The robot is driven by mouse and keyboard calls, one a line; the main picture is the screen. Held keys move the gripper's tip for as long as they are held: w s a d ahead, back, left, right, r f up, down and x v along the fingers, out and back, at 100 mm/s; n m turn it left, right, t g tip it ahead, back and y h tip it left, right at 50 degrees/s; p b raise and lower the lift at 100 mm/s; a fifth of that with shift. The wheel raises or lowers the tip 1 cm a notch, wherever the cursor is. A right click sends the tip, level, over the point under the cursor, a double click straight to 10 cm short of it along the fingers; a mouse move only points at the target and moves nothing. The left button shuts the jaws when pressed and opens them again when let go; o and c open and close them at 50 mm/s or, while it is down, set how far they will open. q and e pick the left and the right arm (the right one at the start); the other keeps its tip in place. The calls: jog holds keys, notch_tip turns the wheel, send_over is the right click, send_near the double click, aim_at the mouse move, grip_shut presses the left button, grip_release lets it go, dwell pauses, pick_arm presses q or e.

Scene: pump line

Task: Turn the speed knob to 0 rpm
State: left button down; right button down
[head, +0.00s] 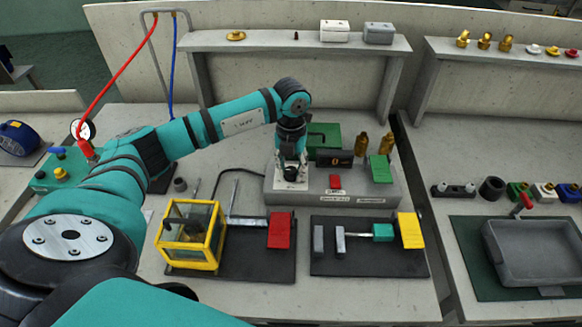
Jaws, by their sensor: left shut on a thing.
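My left arm reaches in from the left, and its gripper (291,171) points down at the left part of the grey control box (330,191). It is shut on the speed knob, which the fingers mostly hide, so its pointer cannot be read. A small black display (336,159) with an orange figure stands just right of the gripper; the figure is too small to read surely. A red button (335,182) and a green block (381,169) are on the box. My right gripper is not in view.
A yellow-framed clear guard (191,236) and a red block (279,231) stand on a black mat in front. A second mat holds a clamp with a green handle (383,232) and a yellow block (410,230). Brass fittings (386,143) stand behind the box.

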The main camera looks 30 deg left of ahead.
aim_at(291, 170)
pick_arm(q)
jog(key=n, duration=0.6)
jog(key=shift+n, duration=0.4)
dwell(0.3)
jog(key=c, duration=0.9)
grip_release()
jog(key=shift+c, duration=0.2)
jog(key=shift+r, duration=0.2)
notch_tip(291, 170, up, 12)
jog(key=shift+f, duration=0.15)
jog(key=shift+f, duration=0.15)
